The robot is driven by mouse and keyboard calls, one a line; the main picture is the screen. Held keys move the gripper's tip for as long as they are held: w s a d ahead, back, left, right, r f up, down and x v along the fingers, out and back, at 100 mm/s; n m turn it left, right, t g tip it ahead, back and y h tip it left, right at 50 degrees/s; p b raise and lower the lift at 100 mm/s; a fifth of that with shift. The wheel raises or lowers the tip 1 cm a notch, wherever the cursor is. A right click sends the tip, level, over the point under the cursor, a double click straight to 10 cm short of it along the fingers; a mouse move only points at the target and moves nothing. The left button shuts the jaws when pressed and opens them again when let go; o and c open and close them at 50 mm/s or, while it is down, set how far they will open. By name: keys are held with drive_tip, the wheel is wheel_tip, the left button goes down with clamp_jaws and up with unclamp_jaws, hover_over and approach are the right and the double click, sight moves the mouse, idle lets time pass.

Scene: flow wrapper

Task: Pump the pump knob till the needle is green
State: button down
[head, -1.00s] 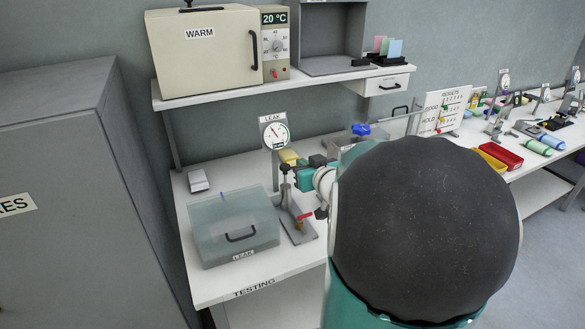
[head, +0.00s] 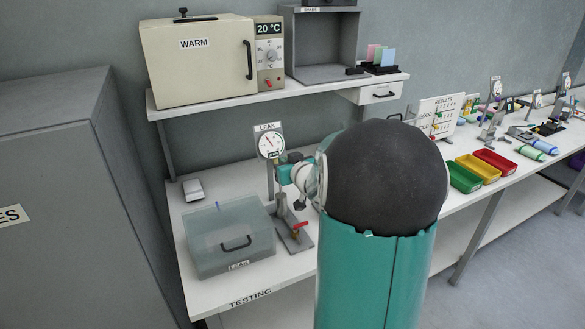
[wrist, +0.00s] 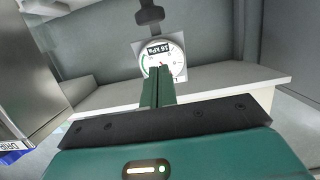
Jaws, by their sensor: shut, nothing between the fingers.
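The leak gauge (head: 271,144) stands on a post on the testing bench. In the wrist view the dial (wrist: 160,60) appears upside down, with a green arc at its left edge. The thin needle seems to point away from the green, but is small. The pump stand (head: 296,236) with a red lever (head: 300,225) is below the gauge. The pump knob is not clearly made out; my gripper and arm cover that area in the head view. My gripper (wrist: 157,90) is shut and empty, its fingertips in line with the dial.
A clear lidded leak box (head: 230,240) stands left of the pump. A shelf (head: 285,94) with the warm box (head: 198,60) hangs above the bench. Green, yellow and red trays (head: 497,162) lie to the right. A grey cabinet (head: 50,200) bounds the left.

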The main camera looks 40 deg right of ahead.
drive_tip(key=f, duration=0.4)
drive_tip(key=shift+w+f, duration=0.1)
drive_tip(key=shift+w, duration=0.25)
drive_tip(key=shift+f, duration=2.65)
drive_tip(key=shift+r, duration=0.1)
